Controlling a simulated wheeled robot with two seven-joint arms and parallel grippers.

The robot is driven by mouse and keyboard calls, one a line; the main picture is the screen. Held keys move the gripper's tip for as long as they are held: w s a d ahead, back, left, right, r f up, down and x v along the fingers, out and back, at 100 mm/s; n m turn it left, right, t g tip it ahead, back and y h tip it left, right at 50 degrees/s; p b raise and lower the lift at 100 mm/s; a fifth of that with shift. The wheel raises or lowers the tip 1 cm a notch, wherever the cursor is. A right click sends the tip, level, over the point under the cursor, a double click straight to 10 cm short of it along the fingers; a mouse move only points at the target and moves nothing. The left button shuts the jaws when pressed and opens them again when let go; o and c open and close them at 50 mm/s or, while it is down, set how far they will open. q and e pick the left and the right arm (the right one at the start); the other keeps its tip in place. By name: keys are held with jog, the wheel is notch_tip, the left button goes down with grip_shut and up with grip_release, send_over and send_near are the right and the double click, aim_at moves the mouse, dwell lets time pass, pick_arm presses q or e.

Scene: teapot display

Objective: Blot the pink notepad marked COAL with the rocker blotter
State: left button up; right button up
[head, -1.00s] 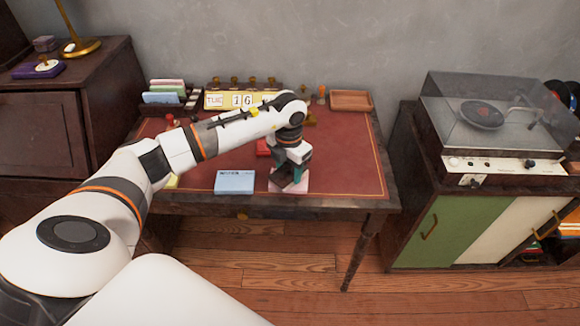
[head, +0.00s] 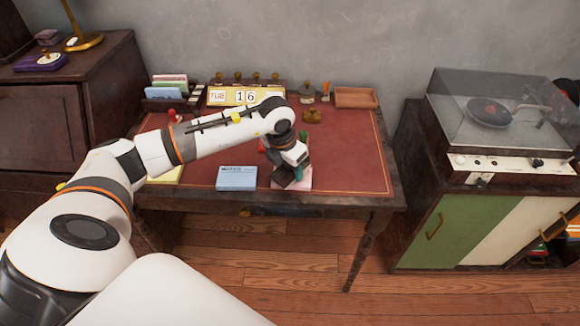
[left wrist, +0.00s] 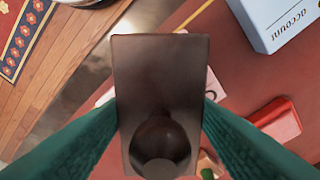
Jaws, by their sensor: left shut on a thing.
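The pink notepad (head: 304,184) lies near the front edge of the desk, right of the blue pad. In the left wrist view only scraps of it (left wrist: 214,86) show beside the blotter, with part of one dark letter; the full marking is hidden. My left gripper (head: 290,170) is over the pad, shut on the rocker blotter (head: 281,181). In the left wrist view the blotter (left wrist: 160,70) is a dark brown block with a round knob between my green fingers. It looks tilted and covers much of the pad; whether it touches the paper I cannot tell. My right gripper is out of view.
A blue pad (head: 236,179) lies just left, a yellow one (head: 166,174) farther left. A red object (left wrist: 277,120) is close by. A calendar (head: 233,96), a card rack (head: 171,95) and a wooden tray (head: 356,98) stand at the back. The desk's right side is clear.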

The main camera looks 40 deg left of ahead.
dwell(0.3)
pick_arm(q)
jog(key=shift+w+r+g+p, duration=0.1)
jog(key=shift+w+g+p, duration=0.1)
jog(key=shift+g+p, duration=0.15)
jog(key=shift+w+d+g+p, duration=0.1)
jog(key=shift+w+g+p, duration=0.1)
jog(key=shift+g+p, duration=0.25)
jog(key=shift+f+g, duration=0.2)
jog(key=shift+g, duration=0.2)
jog(key=shift+w+d+r+g+y, duration=0.1)
jog(key=shift+w+g+y, duration=0.2)
jog(key=shift+g, duration=0.3)
jog(key=shift+w+g, duration=0.2)
jog(key=shift+g, duration=0.4)
